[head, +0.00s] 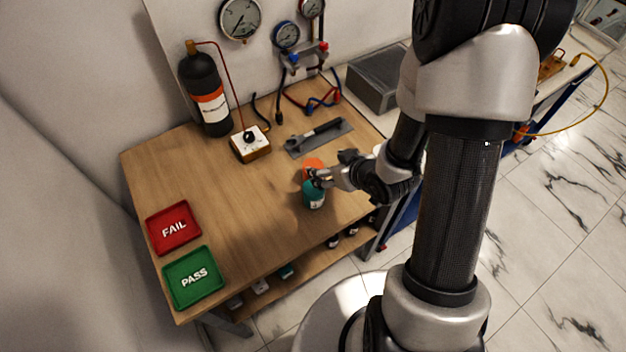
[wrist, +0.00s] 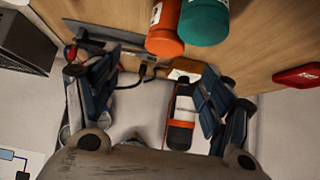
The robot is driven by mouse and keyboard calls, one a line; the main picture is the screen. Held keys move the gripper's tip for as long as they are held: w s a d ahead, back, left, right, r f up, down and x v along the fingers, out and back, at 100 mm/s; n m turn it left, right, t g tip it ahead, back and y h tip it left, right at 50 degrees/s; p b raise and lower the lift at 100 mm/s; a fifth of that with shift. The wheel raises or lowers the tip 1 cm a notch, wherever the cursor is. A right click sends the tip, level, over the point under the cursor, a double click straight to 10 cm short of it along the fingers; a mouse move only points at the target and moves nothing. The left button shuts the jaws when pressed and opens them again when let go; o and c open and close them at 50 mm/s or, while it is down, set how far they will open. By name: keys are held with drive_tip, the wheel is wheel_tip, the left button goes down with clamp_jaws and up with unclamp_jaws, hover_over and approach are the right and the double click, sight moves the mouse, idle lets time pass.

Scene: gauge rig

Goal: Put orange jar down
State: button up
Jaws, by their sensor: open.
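The orange jar (head: 313,163) stands upright on the wooden bench, partly hidden by my gripper in the head view. In the wrist view the orange jar (wrist: 165,32) shows at the top, beside the teal jar (wrist: 204,22); they are close together, and I cannot tell if they touch. The teal jar (head: 314,195) is on the near side in the head view. My gripper (head: 319,178) is at the jars. In the wrist view its fingers (wrist: 157,88) are spread wide, with no jar between them.
A wrench on a grey mat (head: 319,138), a switch box (head: 250,144) and a gas cylinder (head: 206,92) are toward the wall. Red FAIL tray (head: 173,228) and green PASS tray (head: 194,278) lie at the bench's left end. Bench between trays and jars is clear.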

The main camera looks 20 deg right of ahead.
sight(315, 166)
drive_tip(key=b+x, duration=0.3)
drive_tip(key=x, duration=0.5)
drive_tip(key=shift+a+f, duration=0.2)
drive_tip(key=shift+f, duration=0.25)
drive_tip(key=shift+w+f, duration=0.4)
drive_tip(key=shift+w, duration=0.1)
drive_tip(key=x, duration=0.1)
drive_tip(key=b+x, duration=0.1)
drive_tip(key=x, duration=0.1)
drive_tip(key=b+x, duration=0.1)
drive_tip(key=shift+w+a+f, duration=0.15)
drive_tip(key=shift+a+f, duration=0.1)
drive_tip(key=shift+a, duration=0.15)
drive_tip(key=shift+r, duration=0.1)
drive_tip(key=shift+c, duration=0.4)
drive_tip(key=c, duration=1.4)
